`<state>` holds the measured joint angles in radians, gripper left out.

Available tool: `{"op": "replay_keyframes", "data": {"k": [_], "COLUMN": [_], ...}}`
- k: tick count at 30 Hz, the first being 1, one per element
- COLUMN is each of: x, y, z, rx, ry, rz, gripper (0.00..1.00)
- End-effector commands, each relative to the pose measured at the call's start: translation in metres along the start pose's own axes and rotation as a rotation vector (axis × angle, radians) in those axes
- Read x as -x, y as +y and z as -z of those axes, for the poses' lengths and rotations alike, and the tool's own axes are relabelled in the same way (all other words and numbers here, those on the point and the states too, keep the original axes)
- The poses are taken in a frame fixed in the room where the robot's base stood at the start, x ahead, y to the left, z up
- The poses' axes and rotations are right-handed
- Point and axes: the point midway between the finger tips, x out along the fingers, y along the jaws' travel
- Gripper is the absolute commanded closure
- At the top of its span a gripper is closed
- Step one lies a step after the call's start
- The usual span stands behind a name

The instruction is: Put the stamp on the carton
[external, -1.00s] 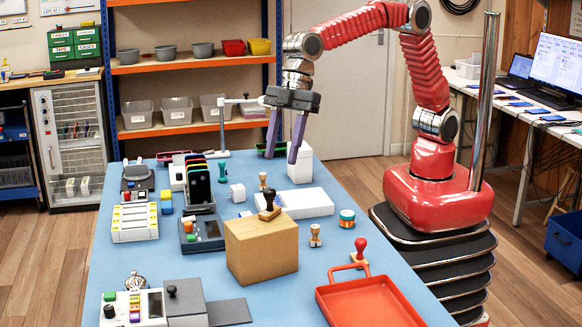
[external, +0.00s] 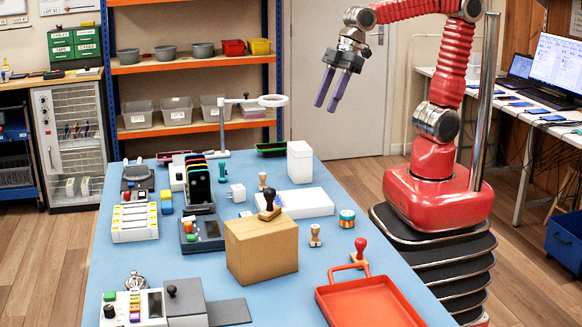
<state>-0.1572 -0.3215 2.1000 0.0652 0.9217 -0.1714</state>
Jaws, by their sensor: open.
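A brown carton (external: 262,251) stands on the blue table near the middle. A stamp (external: 269,205) with a dark handle and a wooden base stands upright on the carton's top. My gripper (external: 327,106) is open and empty, its two purple fingers pointing down and to the left. It is high above the table's far right side, well apart from the stamp and the carton.
More stamps stand on the table: a wooden one (external: 315,236), a red-handled one (external: 360,249) and a small one (external: 263,181). A red tray (external: 370,303) lies at the front right. A white box (external: 300,162) and a ring lamp (external: 262,101) stand at the back.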

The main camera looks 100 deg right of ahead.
Motion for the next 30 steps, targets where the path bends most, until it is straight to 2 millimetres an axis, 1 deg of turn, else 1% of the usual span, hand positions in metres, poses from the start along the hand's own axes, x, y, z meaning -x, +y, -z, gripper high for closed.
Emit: {"op": "replay_keyframes", "data": {"k": [1, 6, 12, 16, 18, 21, 30], "x": [0.005, 0.015, 0.019, 0.018, 0.017, 0.016, 0.016], "y": [0.005, 0.018, 0.029, 0.033, 0.034, 0.035, 0.035], "z": [-0.015, -0.060, -0.114, -0.143, -0.153, -0.161, -0.161], "rx": [-0.024, -0.102, -0.193, -0.241, -0.257, -0.270, -0.272], "ry": [0.006, 0.019, 0.034, 0.041, 0.043, 0.045, 0.044], "rz": [-0.012, -0.048, -0.090, -0.113, -0.121, -0.126, -0.127], "gripper": [0.59, 0.59, 0.59, 0.59, 0.59, 0.59, 0.59]}}
